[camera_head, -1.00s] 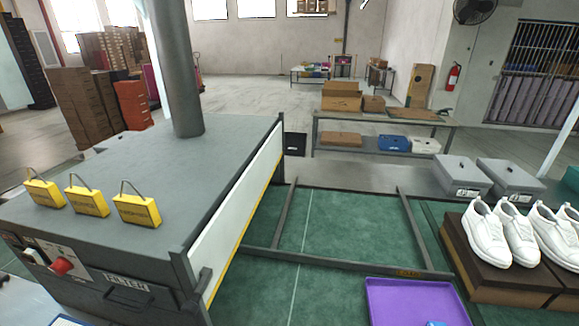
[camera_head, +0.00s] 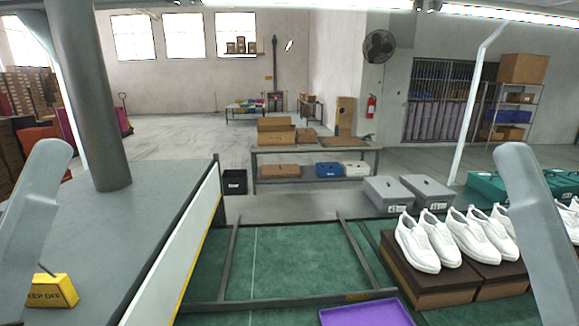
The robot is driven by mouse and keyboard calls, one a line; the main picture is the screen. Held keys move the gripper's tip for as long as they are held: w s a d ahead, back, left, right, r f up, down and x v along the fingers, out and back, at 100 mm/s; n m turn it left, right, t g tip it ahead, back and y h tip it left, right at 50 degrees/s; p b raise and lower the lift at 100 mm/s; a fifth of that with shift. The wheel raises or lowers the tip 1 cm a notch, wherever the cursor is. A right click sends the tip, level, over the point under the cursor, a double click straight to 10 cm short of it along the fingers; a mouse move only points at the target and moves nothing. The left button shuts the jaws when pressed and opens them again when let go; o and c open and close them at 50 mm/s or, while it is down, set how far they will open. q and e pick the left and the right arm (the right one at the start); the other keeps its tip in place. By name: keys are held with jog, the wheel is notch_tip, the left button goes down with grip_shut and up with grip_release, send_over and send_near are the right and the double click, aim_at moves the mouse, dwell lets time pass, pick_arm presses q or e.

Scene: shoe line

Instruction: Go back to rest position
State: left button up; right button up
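Two grey links of my own arms stand at the left and right edges of the head view, raised and slanting. Neither my left nor my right gripper shows, so I cannot see whether they hold anything. White shoes (camera_head: 417,243) sit on brown boxes (camera_head: 428,281) at the right, partly hidden behind my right arm link. A purple tray (camera_head: 366,313) lies at the bottom edge, cut off by the frame.
A grey machine (camera_head: 125,245) with a white side panel and a yellow block (camera_head: 52,291) fills the left. Grey lidded bins (camera_head: 389,194) stand beyond the shoes. A table with cardboard boxes (camera_head: 276,131) is farther back. The green surface (camera_head: 285,258) between is clear.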

notch_tip(320, 180, up, 30)
jog(key=p, duration=2.7)
